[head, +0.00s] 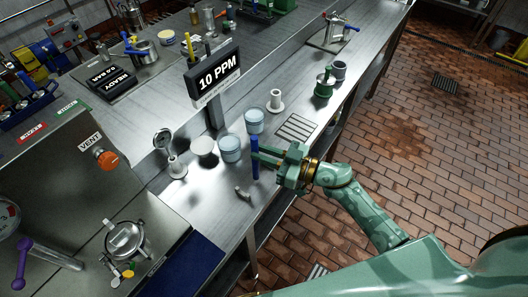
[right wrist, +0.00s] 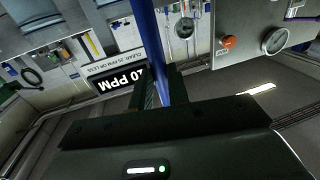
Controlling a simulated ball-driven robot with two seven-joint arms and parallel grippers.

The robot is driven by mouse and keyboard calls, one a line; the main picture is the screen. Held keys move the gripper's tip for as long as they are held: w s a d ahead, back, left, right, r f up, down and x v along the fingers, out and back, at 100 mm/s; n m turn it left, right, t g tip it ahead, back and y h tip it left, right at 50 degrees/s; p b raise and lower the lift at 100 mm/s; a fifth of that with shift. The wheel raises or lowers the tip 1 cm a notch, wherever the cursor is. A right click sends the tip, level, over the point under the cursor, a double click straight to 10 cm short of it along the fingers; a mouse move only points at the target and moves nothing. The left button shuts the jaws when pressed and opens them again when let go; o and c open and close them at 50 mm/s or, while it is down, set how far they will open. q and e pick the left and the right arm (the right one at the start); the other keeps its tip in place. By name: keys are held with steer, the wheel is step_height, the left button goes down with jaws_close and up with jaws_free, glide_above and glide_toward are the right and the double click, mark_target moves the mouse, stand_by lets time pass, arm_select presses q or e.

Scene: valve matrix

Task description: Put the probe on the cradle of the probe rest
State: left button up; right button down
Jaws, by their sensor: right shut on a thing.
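My right gripper (head: 264,157) reaches in from the right over the steel bench and is shut on a blue stick-like probe (head: 255,168). The probe looks roughly upright in the head view. In the right wrist view the blue probe (right wrist: 146,40) runs up from between the dark fingers (right wrist: 165,88). A small grey notched block (head: 243,193) stands on the bench just below and left of the probe; it may be the probe rest. Its cradle is too small to make out, and it looks empty. My left gripper is not in view.
Two pale blue-white jars (head: 230,149) (head: 254,121) and a white round lid or pad (head: 205,146) stand close left of the gripper. A sign reading 10 PPM (head: 217,78) rises behind. A slotted drain plate (head: 297,128) lies to the right. The bench's front edge is near.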

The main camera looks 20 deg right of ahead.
steer(key=shift+f, duration=0.4)
steer(key=c, duration=1.3)
jaws_free()
steer(key=shift+c, duration=0.2)
